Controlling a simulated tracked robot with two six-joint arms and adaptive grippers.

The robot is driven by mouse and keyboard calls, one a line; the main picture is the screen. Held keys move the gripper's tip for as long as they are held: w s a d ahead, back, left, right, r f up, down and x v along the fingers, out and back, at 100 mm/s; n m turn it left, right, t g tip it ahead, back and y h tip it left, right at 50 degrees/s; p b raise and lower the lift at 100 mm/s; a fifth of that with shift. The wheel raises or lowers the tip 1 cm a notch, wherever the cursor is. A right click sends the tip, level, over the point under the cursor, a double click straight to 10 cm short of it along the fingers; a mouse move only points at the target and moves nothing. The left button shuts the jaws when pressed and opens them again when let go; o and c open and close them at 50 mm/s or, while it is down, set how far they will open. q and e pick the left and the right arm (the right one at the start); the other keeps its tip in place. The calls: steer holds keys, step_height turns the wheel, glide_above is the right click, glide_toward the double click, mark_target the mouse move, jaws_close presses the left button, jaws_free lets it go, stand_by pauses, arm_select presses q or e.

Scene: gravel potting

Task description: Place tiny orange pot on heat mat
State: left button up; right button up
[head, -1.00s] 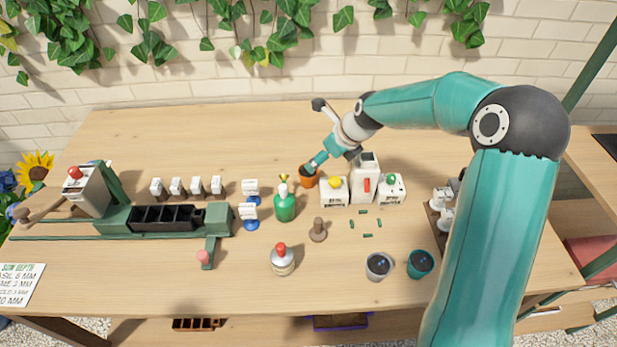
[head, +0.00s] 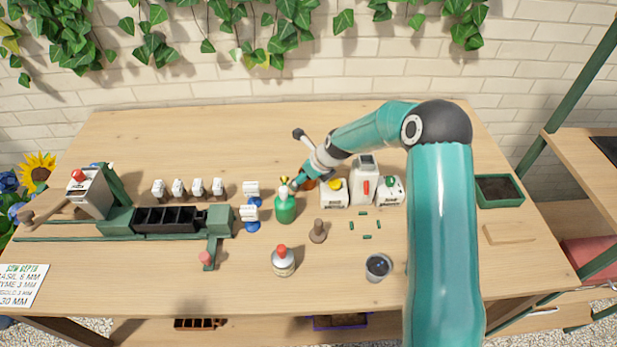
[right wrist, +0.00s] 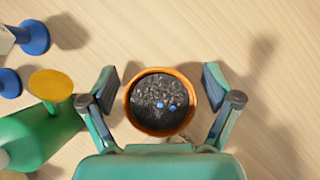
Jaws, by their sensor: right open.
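The tiny orange pot (right wrist: 129,108) shows in the right wrist view, filled with dark gravel and a few blue specks. In the head view its orange side (head: 310,184) is mostly hidden behind my right gripper (head: 298,184). In the right wrist view my right gripper (right wrist: 160,88) is open, with one finger on each side of the pot and a gap on both sides. A dark flat surface (head: 605,143) lies on the side bench at far right; I cannot tell whether it is the heat mat. My left gripper is not in view.
A green bottle (head: 285,208) stands close by the pot, with white containers (head: 334,196) to the right. A grey cup (head: 377,267) stands in front. A green tray (head: 500,205) and a wooden block (head: 508,234) lie at right. The table's back left is clear.

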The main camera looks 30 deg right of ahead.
steer(key=c, duration=1.4)
steer(key=shift+r, duration=0.15)
steer(key=shift+c, duration=0.2)
